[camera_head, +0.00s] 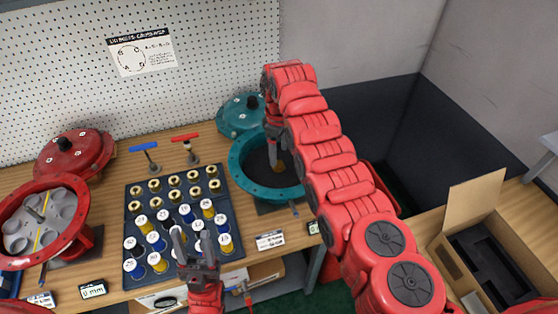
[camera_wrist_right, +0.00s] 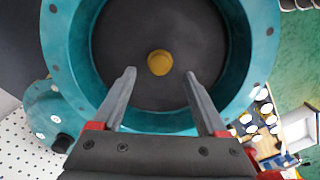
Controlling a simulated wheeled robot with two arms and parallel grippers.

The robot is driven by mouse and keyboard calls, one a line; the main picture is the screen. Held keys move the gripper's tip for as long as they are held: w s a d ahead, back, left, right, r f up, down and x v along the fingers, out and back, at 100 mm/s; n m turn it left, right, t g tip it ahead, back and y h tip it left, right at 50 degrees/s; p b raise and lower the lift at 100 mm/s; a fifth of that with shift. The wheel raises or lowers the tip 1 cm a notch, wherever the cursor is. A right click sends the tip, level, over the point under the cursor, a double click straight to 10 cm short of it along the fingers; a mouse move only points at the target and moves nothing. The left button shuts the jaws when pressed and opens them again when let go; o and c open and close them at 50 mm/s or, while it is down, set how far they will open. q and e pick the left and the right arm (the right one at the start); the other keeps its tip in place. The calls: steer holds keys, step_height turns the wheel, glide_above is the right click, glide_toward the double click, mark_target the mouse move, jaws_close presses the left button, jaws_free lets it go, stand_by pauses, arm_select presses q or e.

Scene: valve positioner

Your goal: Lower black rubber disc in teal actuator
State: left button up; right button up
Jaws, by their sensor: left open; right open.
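The teal actuator (camera_head: 240,160) is an open round flanged bowl right of the bench's middle; its flange (camera_wrist_right: 262,60) surrounds most of the right wrist view. The black rubber disc (camera_wrist_right: 115,45) lies inside the bowl, with a brass knob (camera_wrist_right: 160,63) at its centre. In the head view the disc (camera_head: 257,168) is partly hidden by my right arm. My right gripper (camera_wrist_right: 160,76) is open over the bowl, fingertips either side of and just short of the knob; contact cannot be told. My left gripper (camera_head: 193,246) is open and empty over the dark tray's front edge.
The dark tray (camera_head: 128,205) holds several brass, blue and white capped parts. A teal cover (camera_head: 240,116) sits behind the actuator. A red actuator (camera_head: 75,205) and red cover (camera_head: 75,152) stand at left. A cardboard box (camera_head: 440,250) is at right.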

step_height(320, 180, up, 13)
steer(key=p, duration=0.4)
stand_by(0.4)
steer(key=shift+s+f, duration=0.1)
steer(key=shift+f, duration=0.05)
